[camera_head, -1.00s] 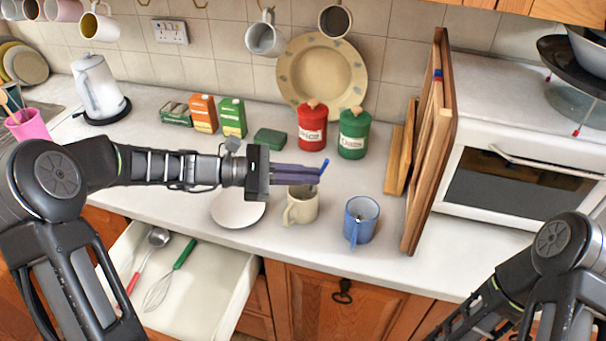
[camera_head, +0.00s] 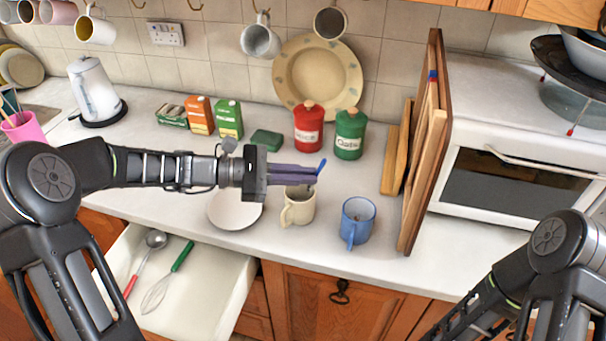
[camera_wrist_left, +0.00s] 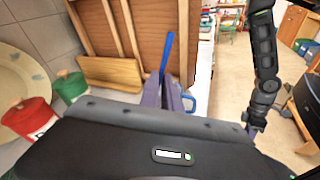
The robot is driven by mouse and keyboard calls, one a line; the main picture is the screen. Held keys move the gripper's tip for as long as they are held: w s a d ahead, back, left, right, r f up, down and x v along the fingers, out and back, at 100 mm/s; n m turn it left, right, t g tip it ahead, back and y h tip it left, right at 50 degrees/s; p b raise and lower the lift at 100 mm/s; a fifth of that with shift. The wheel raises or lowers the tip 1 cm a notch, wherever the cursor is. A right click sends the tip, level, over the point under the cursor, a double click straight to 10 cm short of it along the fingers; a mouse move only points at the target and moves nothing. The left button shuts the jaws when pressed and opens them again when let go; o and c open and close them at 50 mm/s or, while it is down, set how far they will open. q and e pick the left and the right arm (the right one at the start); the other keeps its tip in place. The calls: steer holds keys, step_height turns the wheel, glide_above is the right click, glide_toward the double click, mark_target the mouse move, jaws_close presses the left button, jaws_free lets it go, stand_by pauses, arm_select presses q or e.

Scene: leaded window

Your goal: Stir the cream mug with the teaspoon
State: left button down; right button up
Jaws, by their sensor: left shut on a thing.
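The cream mug (camera_head: 296,212) stands upright on the worktop, left of a blue mug (camera_head: 357,222). My left gripper (camera_head: 312,173) is above the cream mug and shut on the teaspoon. The teaspoon's blue handle end (camera_head: 322,166) sticks up past the fingertips. In the left wrist view the handle (camera_wrist_left: 167,52) rises tilted from between the fingers (camera_wrist_left: 166,92). The teaspoon's bowl is hidden, so I cannot tell how deep it sits in the mug. My right arm shows at the lower right, but its gripper is out of the head view.
A white saucer or plate (camera_head: 235,212) lies left of the cream mug. Upright wooden boards (camera_head: 430,150) stand to the right. Red (camera_head: 308,128) and green (camera_head: 349,135) canisters stand behind. An open drawer (camera_head: 205,290) with utensils juts out below the worktop.

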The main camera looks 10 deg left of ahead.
arm_select(q)
steer(key=shift+r+p, duration=0.45)
steer(key=shift+r, duration=2.1)
